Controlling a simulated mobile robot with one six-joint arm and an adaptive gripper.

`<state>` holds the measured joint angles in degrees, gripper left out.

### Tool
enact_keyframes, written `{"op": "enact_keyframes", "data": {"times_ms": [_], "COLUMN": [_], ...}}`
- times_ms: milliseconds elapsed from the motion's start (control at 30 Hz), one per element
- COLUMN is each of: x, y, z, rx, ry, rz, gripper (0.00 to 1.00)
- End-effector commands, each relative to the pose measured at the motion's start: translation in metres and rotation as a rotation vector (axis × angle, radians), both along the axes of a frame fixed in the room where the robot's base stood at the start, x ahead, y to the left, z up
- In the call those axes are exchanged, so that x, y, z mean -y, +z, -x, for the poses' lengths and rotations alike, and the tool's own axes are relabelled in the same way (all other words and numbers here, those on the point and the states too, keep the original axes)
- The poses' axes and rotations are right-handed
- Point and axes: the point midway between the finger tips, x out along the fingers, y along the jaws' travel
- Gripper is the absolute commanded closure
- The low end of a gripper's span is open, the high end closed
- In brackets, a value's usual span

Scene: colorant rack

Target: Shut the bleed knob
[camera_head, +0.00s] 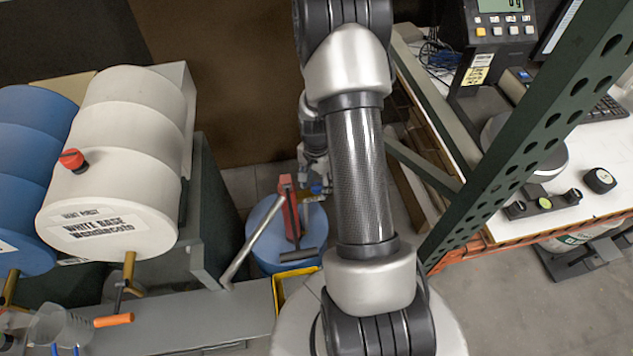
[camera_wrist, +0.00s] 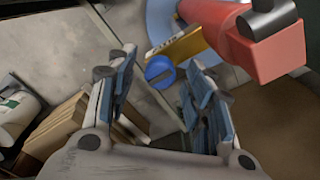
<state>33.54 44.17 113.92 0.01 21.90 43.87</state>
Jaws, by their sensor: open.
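In the wrist view a round blue knob (camera_wrist: 159,72) with a slot or ridge across its face shows in the gap between my fingertips. It sits beside a yellow plate (camera_wrist: 183,46) with dark lettering, next to a red body (camera_wrist: 265,45). My gripper (camera_wrist: 161,84) is open, with one blue-padded finger on each side of the knob. I cannot tell how deep the knob lies between the fingers, and no contact is clear. In the head view my gripper (camera_head: 315,172) is beside the red upright (camera_head: 290,208) on a blue drum (camera_head: 262,235), with a small blue spot (camera_head: 316,189) under it.
A white drum (camera_head: 112,150) with a red cap (camera_head: 72,160) and a blue drum lie on a rack at left. A green perforated post (camera_head: 520,140) and a white bench (camera_head: 590,195) stand at right. A grey lever (camera_head: 253,242) slants beside the red upright.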

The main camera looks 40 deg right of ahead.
Motion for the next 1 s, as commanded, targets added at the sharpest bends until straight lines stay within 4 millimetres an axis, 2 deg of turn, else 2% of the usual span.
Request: {"op": "enact_keyframes", "data": {"times_ms": [233, 367, 800, 1000], "x": [0.0, 0.001, 0.0, 0.0], "y": [0.001, 0.012, 0.099, 0.118], "z": [0.0, -0.001, -0.001, 0.0], "rx": [0.0, 0.002, 0.004, 0.001], "ry": [0.001, 0.001, 0.0, 0.0], "rz": [0.0, 0.002, 0.002, 0.001], "gripper": [0.52, 0.52, 0.52, 0.52]}}
